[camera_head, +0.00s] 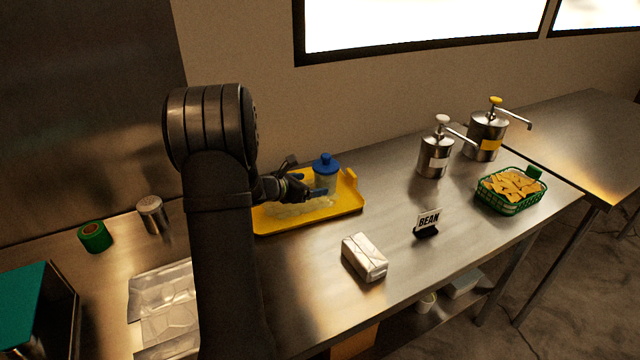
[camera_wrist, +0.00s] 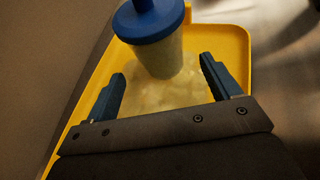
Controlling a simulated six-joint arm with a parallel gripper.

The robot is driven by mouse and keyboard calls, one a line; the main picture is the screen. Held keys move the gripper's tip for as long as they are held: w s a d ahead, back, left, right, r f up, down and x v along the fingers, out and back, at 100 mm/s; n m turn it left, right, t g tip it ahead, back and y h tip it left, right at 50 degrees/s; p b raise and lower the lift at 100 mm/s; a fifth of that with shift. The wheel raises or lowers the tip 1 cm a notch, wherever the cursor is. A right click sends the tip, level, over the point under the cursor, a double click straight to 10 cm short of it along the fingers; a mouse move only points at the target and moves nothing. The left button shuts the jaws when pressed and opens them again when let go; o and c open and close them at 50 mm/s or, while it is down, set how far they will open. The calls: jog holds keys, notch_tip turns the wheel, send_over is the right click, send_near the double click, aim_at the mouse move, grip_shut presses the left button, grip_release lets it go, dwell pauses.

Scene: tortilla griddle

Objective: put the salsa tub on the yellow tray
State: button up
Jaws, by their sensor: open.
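The salsa tub (camera_head: 325,175), a pale translucent cup with a blue lid and knob, stands upright on the yellow tray (camera_head: 352,205) in the head view. In the wrist view the tub (camera_wrist: 158,57) is upright just beyond my fingertips, with the yellow tray (camera_wrist: 237,45) around and under it. My gripper (camera_head: 305,188) is open at the tub's left side in the head view. In the wrist view the dark blue fingers of my gripper (camera_wrist: 162,68) are spread, with nothing clamped between them. Whether a finger touches the tub I cannot tell.
A pale, crumpled-looking patch (camera_head: 285,211) covers part of the tray floor. To the right stand a foil-wrapped block (camera_head: 364,257), a BEAN sign (camera_head: 428,222), two pump dispensers (camera_head: 435,155) (camera_head: 486,137) and a green chip basket (camera_head: 512,207). Foil sheets (camera_head: 160,310) lie left of my arm.

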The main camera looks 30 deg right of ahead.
aim_at(325, 174)
jog(key=v, duration=0.4)
jog(key=shift+a, duration=0.1)
jog(key=x, duration=1.1)
jog(key=shift+d+f, duration=0.2)
jog(key=shift+d, duration=0.15)
jog(key=shift+w+d+r, duration=0.15)
jog(key=shift+r, duration=1.3)
jog(key=shift+o, duration=0.2)
